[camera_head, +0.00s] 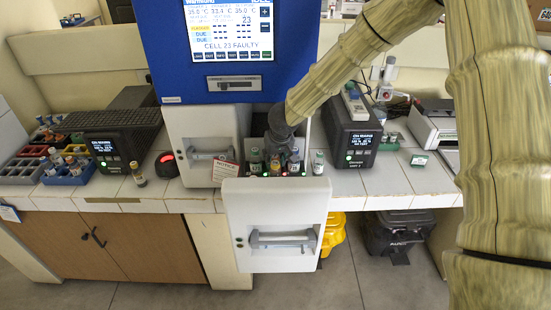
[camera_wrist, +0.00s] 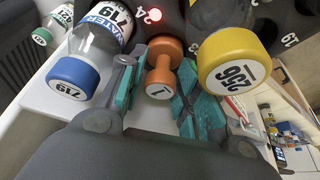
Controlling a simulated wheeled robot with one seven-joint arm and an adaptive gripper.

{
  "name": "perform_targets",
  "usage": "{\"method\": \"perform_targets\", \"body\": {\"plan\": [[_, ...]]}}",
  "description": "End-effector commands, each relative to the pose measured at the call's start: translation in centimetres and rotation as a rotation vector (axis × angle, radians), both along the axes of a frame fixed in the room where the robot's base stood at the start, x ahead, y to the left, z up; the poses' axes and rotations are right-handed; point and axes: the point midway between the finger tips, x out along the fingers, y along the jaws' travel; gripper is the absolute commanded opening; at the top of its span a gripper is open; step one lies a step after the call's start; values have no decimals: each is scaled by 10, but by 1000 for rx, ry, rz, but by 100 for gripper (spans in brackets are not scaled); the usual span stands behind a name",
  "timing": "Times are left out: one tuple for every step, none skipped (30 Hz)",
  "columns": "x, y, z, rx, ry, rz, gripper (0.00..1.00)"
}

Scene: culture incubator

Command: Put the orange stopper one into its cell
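The orange stopper (camera_wrist: 162,64) is a dumbbell-like piece marked 1, facing up at the wrist camera. It lies between the two teal-padded fingers of my gripper (camera_wrist: 163,82). The fingers stand apart, one on each side, and I cannot tell whether a pad touches it. Its lower end is near the label 24 and a lit red light; whether it is seated in a cell is hidden. In the head view, my gripper (camera_head: 279,137) is down among the bottles in the open incubator drawer (camera_head: 275,215), and the stopper cannot be made out.
A blue-capped bottle marked 719 (camera_wrist: 74,80) stands left of my fingers and a yellow-capped bottle marked 256 (camera_wrist: 233,62) right, both close. The incubator screen (camera_head: 229,32) reads "CELL 23 FAULTY". A notice tag (camera_head: 225,172) hangs left of the drawer.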

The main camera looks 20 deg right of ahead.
Motion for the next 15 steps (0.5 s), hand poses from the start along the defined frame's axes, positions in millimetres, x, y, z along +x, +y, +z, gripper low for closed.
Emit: {"method": "perform_targets", "body": {"plan": [[0,0,1,0,-1,0,33],[0,0,4,1,-1,-1,33],[-2,0,8,2,-1,-1,33],[-3,0,11,2,-2,-1,33],[-4,0,15,2,-3,-2,33],[-6,0,20,2,-3,-1,33],[-8,0,24,1,-2,-1,33],[-10,0,29,3,-2,-1,33],[-13,0,36,4,-3,-2,33],[-15,0,40,3,-3,-2,33],[-17,0,45,2,-3,-1,33],[-20,0,52,3,-4,-1,33],[-22,0,56,3,-2,-2,33],[-24,0,61,2,-2,-2,33],[-26,0,68,3,-4,-1,33]]}}
